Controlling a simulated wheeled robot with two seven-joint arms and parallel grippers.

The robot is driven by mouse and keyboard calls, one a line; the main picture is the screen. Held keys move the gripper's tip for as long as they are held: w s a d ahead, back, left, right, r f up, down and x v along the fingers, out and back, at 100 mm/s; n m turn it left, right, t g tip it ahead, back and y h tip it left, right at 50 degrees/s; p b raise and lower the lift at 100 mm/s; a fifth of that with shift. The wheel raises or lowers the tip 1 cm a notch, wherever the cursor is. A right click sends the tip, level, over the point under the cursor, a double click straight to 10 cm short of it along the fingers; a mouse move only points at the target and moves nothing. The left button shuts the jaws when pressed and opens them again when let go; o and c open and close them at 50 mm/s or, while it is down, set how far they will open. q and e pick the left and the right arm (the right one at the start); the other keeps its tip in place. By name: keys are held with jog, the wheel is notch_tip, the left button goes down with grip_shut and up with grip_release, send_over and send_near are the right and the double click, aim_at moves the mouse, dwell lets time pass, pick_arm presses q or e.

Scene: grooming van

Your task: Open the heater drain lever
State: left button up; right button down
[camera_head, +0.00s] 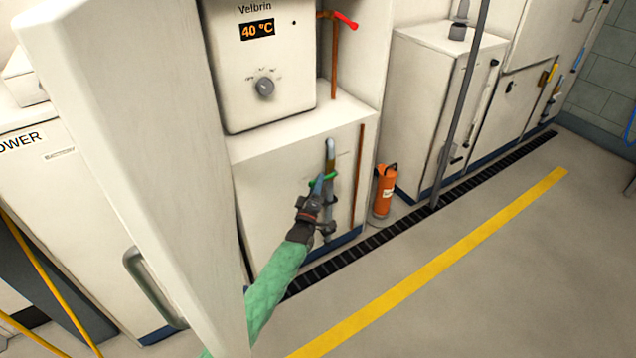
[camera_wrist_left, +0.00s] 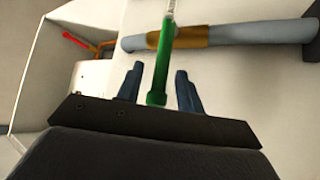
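The green drain lever (camera_head: 331,176) sits on a grey drain pipe (camera_head: 331,147) with a brass valve section, on the white cabinet front below the heater. In the left wrist view the green lever (camera_wrist_left: 162,65) points towards my gripper, crossing the brass section (camera_wrist_left: 194,36) of the pipe. My left gripper (camera_head: 319,184) is at the lever. In the left wrist view its two dark blue fingers (camera_wrist_left: 158,75) are apart, with the lever's end between them and gaps showing on both sides. My right gripper is not in view.
The heater (camera_head: 262,60) reads 40 °C and has a dial. A red lever (camera_head: 345,20) sits on a copper pipe beside it. An open white door (camera_head: 130,150) stands close on the left. An orange extinguisher (camera_head: 384,190) stands right of the cabinet. The floor in front is clear.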

pick_arm(q)
jog(key=shift+w+d+r, duration=0.1)
jog(key=shift+w+r, duration=0.05)
jog(key=shift+w, duration=0.3)
grip_shut()
jog(key=shift+r, duration=0.15)
